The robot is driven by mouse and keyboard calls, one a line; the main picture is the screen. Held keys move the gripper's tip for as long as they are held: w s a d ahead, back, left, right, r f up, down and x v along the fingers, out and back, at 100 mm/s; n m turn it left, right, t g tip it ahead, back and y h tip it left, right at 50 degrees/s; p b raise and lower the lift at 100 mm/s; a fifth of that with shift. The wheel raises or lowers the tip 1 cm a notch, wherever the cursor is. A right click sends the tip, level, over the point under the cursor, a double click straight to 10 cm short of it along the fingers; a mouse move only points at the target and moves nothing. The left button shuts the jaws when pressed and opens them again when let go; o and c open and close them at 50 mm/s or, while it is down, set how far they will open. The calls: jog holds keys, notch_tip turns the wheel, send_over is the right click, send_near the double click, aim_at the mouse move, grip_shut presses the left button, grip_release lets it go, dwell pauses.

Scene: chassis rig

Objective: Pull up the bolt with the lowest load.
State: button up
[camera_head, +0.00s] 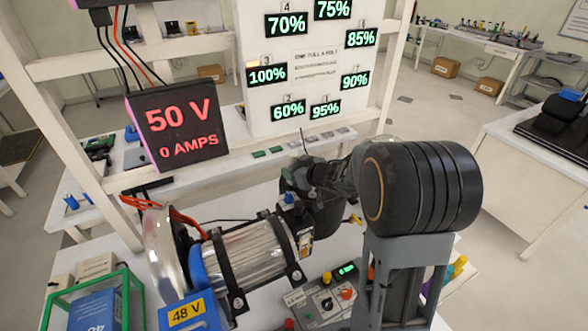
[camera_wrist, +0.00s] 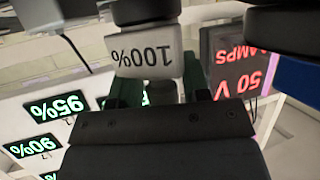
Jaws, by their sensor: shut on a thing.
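In the wrist view, my gripper (camera_wrist: 163,88) is shut on a grey, round-sided bolt (camera_wrist: 165,91), mostly hidden by the jaws. A pale block marked "100%" (camera_wrist: 145,52), upside down, sits right at the jaws. In the head view, my arm hides the fingertips. The white load panel (camera_head: 315,105) carries lit load displays. Its lowest reading is 60% (camera_head: 288,109), numbered 2. The others include 95% (camera_head: 325,109), 90% (camera_head: 355,80), 85% (camera_head: 361,37), 75% (camera_head: 333,9), 70% (camera_head: 287,24) and 100% (camera_head: 268,75), numbered 3.
A black display (camera_head: 176,128) reads 50 V and 0 AMPS. A silver motor (camera_head: 245,255) lies on the bench beside a blue block tagged 48 V (camera_head: 190,313). A control box (camera_head: 335,297) and green-framed crate (camera_head: 136,300) stand near. White shelf posts flank the panel.

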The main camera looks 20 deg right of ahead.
aim_at(294, 153)
jog(key=shift+s+f, duration=0.1)
jog(key=shift+f, duration=0.25)
notch_tip(294, 153, up, 6)
jog(key=p, duration=0.5)
jog(key=shift+f, duration=0.2)
jog(key=shift+r, duration=0.95)
